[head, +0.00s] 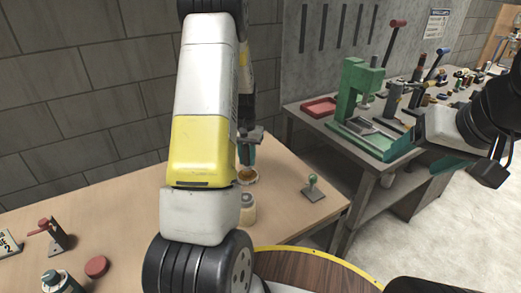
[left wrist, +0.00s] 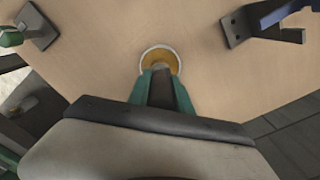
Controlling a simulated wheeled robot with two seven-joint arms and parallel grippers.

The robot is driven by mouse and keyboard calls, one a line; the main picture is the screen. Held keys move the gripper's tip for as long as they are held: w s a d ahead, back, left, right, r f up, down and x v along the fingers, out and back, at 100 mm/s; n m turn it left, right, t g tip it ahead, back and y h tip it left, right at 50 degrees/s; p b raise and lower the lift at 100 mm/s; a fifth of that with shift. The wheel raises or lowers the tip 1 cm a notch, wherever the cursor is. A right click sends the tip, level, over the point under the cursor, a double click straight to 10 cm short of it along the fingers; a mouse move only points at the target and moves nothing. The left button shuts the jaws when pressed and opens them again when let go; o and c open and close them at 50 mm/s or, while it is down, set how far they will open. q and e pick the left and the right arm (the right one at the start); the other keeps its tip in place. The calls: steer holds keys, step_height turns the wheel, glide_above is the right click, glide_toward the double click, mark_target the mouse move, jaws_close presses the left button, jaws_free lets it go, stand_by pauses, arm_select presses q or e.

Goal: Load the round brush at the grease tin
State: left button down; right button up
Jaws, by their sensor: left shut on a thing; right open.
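The grease tin (left wrist: 147,53) is a small round open tin with amber grease inside; it also shows on the wooden table in the head view (head: 247,181). My left gripper (left wrist: 163,76) is shut on a narrow grey-brown thing, taken as the round brush (left wrist: 162,88), mostly hidden between the green fingers. In the left wrist view the brush's end lies over the near part of the tin; I cannot tell whether it touches the grease. In the head view the left gripper (head: 246,153) is just above the tin. My right gripper (head: 424,157) is open and empty at the right.
A pale jar (head: 249,208) stands near the tin. A green-knobbed stand (head: 313,190) is to its right. A grey bench (head: 350,135) with a green press (head: 352,90) stands behind right.

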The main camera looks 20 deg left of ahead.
arm_select(q)
steer(key=shift+r, duration=3.05)
